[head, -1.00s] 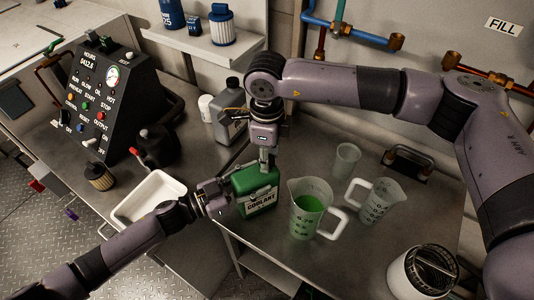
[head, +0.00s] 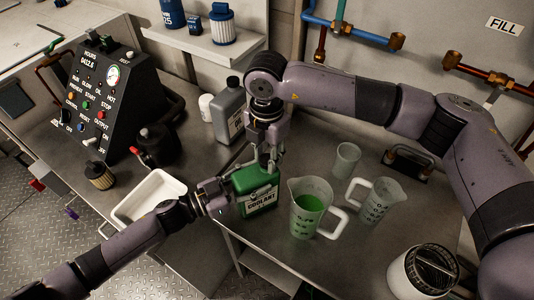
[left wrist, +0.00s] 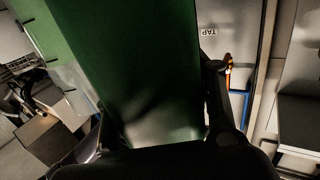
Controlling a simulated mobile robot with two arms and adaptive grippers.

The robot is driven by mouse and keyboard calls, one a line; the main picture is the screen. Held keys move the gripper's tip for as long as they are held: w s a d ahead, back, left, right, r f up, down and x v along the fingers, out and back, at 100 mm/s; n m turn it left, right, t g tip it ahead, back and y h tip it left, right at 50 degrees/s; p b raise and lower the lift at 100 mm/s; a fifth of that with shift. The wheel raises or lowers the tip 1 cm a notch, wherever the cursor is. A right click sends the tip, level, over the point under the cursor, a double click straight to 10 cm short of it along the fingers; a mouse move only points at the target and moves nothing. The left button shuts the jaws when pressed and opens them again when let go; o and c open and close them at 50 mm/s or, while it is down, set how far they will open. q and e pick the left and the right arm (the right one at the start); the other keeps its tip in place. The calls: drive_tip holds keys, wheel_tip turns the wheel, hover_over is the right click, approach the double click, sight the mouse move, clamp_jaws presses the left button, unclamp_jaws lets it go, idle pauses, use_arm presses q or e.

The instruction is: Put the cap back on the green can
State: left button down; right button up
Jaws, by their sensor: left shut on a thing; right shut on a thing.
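The green coolant can (head: 260,197) stands upright on the metal bench in the head view. It also fills the middle of the left wrist view (left wrist: 135,65), between dark fingers. My left gripper (head: 231,198) is shut on the can from its left side. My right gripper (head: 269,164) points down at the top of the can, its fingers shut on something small. I take this to be the cap, but the fingers hide it. I cannot tell whether it touches the can's neck.
A jug of green liquid (head: 306,212) stands close to the can's right, with an empty jug (head: 377,203) and a clear cup (head: 346,160) beyond. A grey bottle (head: 229,112) stands behind. A white tray (head: 150,193) lies left, under my left arm.

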drive_tip(key=m, duration=1.2)
drive_tip(key=o, duration=0.7)
drive_tip(key=shift+o, duration=0.2)
drive_tip(key=shift+r, duration=2.25)
drive_tip(key=shift+c, duration=0.4)
